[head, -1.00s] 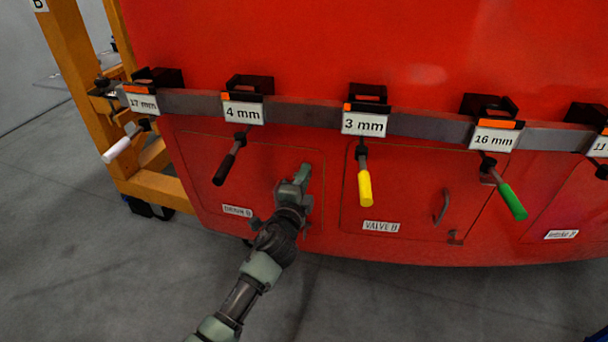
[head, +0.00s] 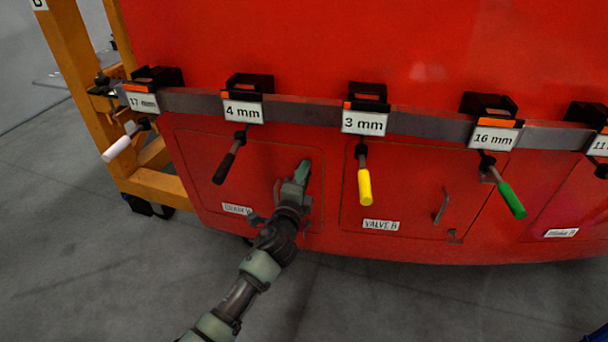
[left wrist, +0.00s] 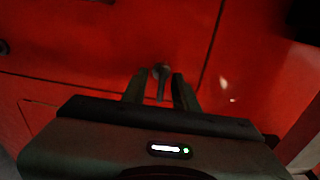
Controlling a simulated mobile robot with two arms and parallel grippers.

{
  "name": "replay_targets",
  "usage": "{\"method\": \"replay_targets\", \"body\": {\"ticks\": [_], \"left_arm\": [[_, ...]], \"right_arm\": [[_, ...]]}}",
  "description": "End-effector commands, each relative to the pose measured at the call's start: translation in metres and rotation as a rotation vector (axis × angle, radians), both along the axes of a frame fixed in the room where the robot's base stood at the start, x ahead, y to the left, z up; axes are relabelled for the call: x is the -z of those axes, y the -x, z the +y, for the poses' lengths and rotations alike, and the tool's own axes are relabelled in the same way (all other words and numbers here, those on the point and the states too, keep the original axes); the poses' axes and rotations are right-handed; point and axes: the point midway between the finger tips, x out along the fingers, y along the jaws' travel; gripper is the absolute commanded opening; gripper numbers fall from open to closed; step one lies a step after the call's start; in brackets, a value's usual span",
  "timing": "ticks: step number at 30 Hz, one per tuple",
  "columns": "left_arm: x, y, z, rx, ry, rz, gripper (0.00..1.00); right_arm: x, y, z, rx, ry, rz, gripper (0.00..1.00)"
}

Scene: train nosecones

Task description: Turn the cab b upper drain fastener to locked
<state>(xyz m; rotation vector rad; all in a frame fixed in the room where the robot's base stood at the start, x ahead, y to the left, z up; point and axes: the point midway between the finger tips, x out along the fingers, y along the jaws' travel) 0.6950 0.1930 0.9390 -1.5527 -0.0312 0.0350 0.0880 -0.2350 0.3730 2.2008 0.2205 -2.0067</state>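The drain hatch (head: 262,160) is a thin-outlined panel on the red cab front, with a "DRAIN B" label (head: 237,209) at its lower edge. My left gripper (head: 303,168) reaches to the upper right part of this hatch. In the left wrist view, a small grey fastener (left wrist: 161,74) with a narrow lever stands between the two fingers of the left gripper (left wrist: 160,88). A gap shows on both sides of the lever, so the fingers look open around it. In the head view the gripper hides the fastener. My right gripper is not in view.
A grey rail (head: 195,102) above the hatches carries clamped tools with size labels. A black-handled tool (head: 225,166) hangs left of my gripper, a yellow-handled one (head: 364,187) right. The valve hatch (head: 405,190) is to the right. An orange frame (head: 82,90) stands at left.

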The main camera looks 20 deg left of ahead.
Motion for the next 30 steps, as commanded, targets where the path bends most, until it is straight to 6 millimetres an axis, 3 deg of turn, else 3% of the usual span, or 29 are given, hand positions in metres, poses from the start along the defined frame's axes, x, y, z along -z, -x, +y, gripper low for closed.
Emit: {"method": "replay_targets", "body": {"ticks": [10, 21, 30], "left_arm": [[0.0, 0.005, 0.0, 0.001, 0.002, -0.001, 0.28], [0.001, 0.064, -0.003, 0.002, 0.002, 0.0, 0.28], [0.0, 0.078, -0.003, 0.0, 0.0, 0.0, 0.28]], "right_arm": [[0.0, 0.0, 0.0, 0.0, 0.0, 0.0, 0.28], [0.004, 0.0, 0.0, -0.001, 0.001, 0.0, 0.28], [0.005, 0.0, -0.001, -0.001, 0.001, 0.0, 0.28]]}}
